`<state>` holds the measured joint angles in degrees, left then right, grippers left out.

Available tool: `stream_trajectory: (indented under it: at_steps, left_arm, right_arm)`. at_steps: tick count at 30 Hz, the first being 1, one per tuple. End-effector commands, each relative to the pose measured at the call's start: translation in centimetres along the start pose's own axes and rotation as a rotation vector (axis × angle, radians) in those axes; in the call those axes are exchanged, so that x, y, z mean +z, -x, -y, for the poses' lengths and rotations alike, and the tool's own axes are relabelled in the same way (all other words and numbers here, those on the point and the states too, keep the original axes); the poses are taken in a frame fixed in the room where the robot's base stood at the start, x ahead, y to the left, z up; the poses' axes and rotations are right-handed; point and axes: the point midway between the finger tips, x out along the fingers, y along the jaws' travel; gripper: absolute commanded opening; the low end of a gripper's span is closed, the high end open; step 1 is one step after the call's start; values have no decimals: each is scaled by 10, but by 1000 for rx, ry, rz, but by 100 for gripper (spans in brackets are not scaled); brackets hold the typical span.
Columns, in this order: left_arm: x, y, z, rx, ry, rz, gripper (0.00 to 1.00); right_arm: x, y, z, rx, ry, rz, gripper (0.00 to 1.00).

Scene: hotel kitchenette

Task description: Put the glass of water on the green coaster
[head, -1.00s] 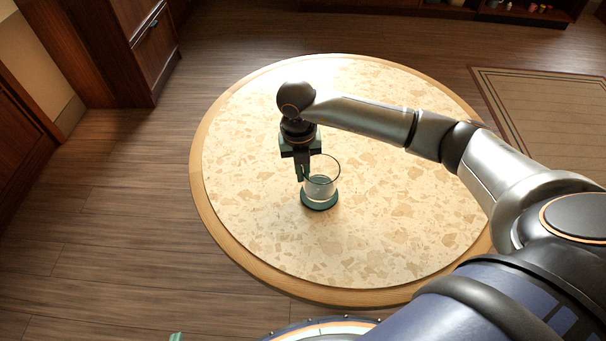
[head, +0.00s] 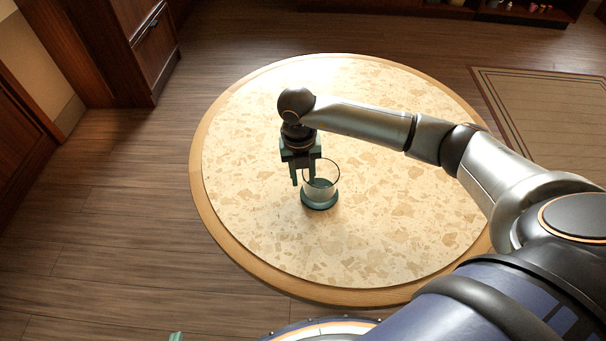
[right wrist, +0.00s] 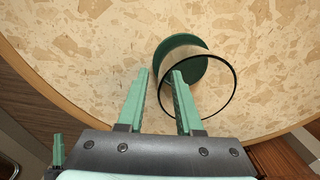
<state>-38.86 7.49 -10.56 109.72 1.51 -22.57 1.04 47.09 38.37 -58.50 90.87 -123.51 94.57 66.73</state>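The clear glass of water (head: 322,184) stands upright on the dark green coaster (head: 319,206) on the round table. In the right wrist view the glass (right wrist: 222,73) has its rim toward the camera, with the green coaster (right wrist: 184,62) beneath it. My right gripper (head: 303,183) is at the left side of the glass, its two green fingers spread apart. In the right wrist view the right finger overlaps the near rim; I cannot tell whether it touches the glass. Of my left gripper only a green tip (head: 176,337) shows at the bottom edge of the head view.
The round table (head: 260,225) has a speckled stone top and a wooden rim, and is otherwise clear. Wooden cabinets (head: 120,50) stand at the upper left. A striped rug (head: 545,110) lies on the floor at the right.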

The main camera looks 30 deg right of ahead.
Motion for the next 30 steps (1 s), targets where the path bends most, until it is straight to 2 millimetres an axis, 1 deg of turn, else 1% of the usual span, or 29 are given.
stream_trajectory:
  at_steps: [2,5,8,12,15,18,21,24,30]
  left_arm:
    - [-3,3,0,0,0,0,0]
    - [-2,2,0,0,0,0,0]
    - [-2,2,0,0,0,0,0]
    - [-2,2,0,0,0,0,0]
    - [-2,2,0,0,0,0,0]
    - [-2,2,0,0,0,0,0]
    - [-2,2,0,0,0,0,0]
    - [-2,2,0,0,0,1,0]
    - [-2,2,0,0,0,1,0]
  right_arm:
    - [0,6,0,1,0,1,35]
    - [1,17,0,2,0,3,35]
    - [1,37,0,3,2,5,35]
    - [2,69,0,3,0,6,35]
    - [1,89,0,2,0,5,35]
    - [1,105,0,2,-1,3,35]
    - [0,116,0,1,0,1,35]
    - [0,122,0,1,0,1,35]
    - [0,123,0,0,0,0,35]
